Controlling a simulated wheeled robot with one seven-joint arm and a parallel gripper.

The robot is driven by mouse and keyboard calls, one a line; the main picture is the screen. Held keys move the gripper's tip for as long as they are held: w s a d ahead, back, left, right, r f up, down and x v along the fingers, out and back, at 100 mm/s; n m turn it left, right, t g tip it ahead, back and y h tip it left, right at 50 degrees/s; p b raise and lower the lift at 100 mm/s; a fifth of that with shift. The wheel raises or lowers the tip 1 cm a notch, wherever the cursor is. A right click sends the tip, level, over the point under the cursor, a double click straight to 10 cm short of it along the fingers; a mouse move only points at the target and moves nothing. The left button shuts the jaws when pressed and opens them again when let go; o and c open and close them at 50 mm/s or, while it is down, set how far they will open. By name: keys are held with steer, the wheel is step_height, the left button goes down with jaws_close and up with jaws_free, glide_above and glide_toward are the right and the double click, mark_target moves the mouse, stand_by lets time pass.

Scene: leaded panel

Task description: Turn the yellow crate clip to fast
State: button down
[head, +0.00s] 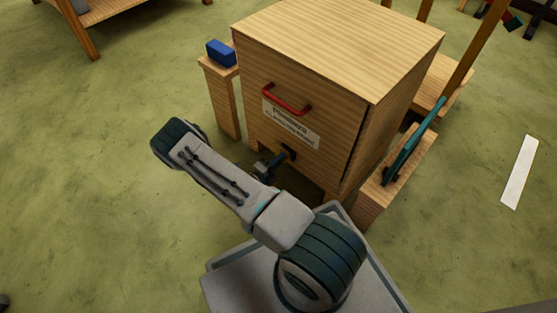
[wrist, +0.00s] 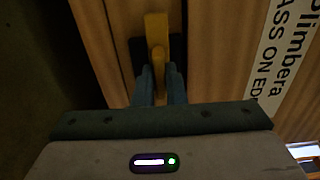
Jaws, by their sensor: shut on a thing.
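The yellow crate clip (wrist: 156,30) shows in the wrist view on a dark plate (wrist: 138,52) on the crate's wooden front. My gripper (wrist: 160,78) has its two fingers close together at the clip's near end, shut on it. In the head view the wooden crate (head: 340,35) stands ahead, and my gripper (head: 268,168) is at the lower part of its front. There the clip is mostly hidden by my gripper and the dark plate (head: 289,152). I cannot read any fast marking.
A red handle (head: 286,100) and a white label (head: 291,124) are on the crate front above the clip. A blue block (head: 221,53) sits on a wooden post at left. A teal bar tool (head: 414,142) rests on a low wooden block at right.

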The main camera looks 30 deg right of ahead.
steer(key=shift+m, duration=0.4)
steer(key=shift+m+p, duration=3.05)
steer(key=shift+m, duration=5.55)
steer(key=shift+s, duration=0.1)
steer(key=c, duration=1.5)
jaws_free()
